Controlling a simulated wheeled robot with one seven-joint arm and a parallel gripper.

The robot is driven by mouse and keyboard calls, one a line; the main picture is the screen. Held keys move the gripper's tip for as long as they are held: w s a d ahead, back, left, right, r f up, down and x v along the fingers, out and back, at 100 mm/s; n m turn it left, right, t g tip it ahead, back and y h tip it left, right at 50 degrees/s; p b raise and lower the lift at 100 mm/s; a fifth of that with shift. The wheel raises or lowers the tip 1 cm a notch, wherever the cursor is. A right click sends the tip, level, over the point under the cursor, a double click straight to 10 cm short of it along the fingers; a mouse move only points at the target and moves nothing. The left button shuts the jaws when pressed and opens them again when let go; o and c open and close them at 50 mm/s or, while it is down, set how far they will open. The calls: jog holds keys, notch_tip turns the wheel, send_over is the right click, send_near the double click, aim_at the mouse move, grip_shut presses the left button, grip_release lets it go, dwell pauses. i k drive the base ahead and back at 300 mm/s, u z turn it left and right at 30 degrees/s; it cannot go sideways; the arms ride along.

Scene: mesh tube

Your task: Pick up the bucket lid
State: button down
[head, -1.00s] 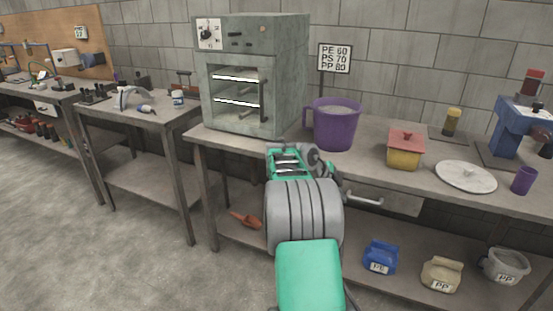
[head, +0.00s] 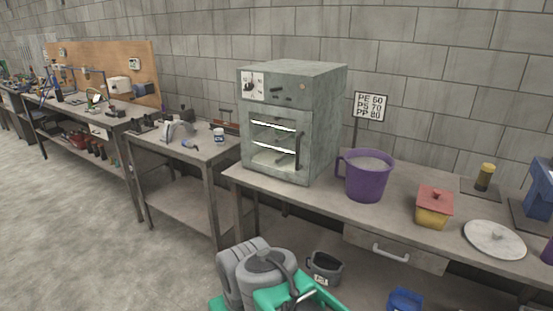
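A round, pale grey disc with a small knob (head: 495,239), which looks like the bucket lid, lies flat on the workbench (head: 300,189) near its front edge at the right. A purple bucket with a side handle (head: 367,177) stands upright on the same bench, left of the disc, with pale material inside. Grey and green links of my arm show at the bottom middle, below the bench top and well left of the disc. My gripper's fingers are not in the picture.
A red-lidded yellow box (head: 433,207) stands between bucket and disc. A grey oven (head: 285,125) stands at the bench's left end. A drawer handle (head: 391,254) sticks out in front. A blue machine (head: 540,190) is at the right edge. Open floor lies left.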

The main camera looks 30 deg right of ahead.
aim_at(497, 241)
jog(key=z, duration=1.55)
jog(key=k, duration=0.1)
jog(key=z, duration=1.05)
